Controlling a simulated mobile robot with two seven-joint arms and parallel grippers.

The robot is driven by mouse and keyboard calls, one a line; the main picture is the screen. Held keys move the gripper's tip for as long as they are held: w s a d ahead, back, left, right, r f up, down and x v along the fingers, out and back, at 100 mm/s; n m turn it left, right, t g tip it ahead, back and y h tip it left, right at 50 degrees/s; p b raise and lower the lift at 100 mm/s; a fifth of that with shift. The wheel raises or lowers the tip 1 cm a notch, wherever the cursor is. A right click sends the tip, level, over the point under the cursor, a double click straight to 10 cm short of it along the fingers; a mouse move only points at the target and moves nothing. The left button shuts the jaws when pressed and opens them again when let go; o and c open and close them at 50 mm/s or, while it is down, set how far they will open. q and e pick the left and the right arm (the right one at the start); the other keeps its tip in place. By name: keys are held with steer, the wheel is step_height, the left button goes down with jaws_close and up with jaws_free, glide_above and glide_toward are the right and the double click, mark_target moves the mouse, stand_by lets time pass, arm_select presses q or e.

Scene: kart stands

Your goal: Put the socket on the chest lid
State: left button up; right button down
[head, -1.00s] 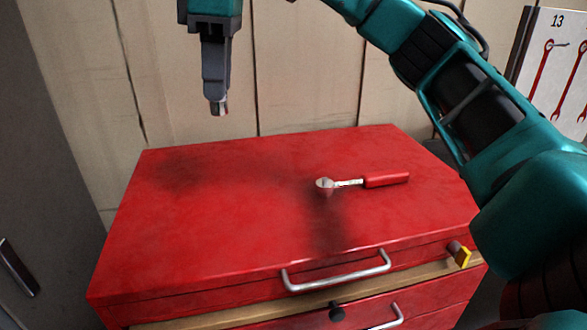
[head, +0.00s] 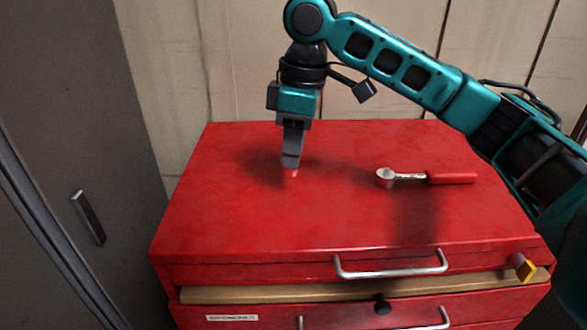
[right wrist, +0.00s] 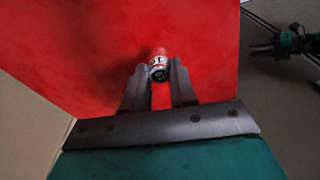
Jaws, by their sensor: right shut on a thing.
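The red chest lid (head: 225,215) is closed, and its flat top faces up. My right gripper (head: 292,160) points down over the left-middle part of the lid, shut on the small metal socket. In the head view only a bit of the socket (head: 290,172) shows below the fingertips, at or just above the lid; I cannot tell if it touches. In the right wrist view the socket (right wrist: 159,70) sits between the fingertips, with dark marks on its end. A dark teal part, apparently my left gripper (right wrist: 262,46), shows at that view's upper right, too small to read.
A ratchet with a red handle (head: 450,177) lies on the lid, right of my right gripper. A metal handle (head: 390,270) is on the lid's front. A grey cabinet (head: 75,130) stands at left.

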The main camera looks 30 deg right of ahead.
mark_target(293, 174)
steer(key=shift+f, duration=2.35)
steer(key=shift+f, duration=0.1)
steer(key=c, duration=0.9)
jaws_free()
step_height(293, 174, up, 12)
steer(key=d, duration=0.1)
steer(key=shift+s, duration=0.4)
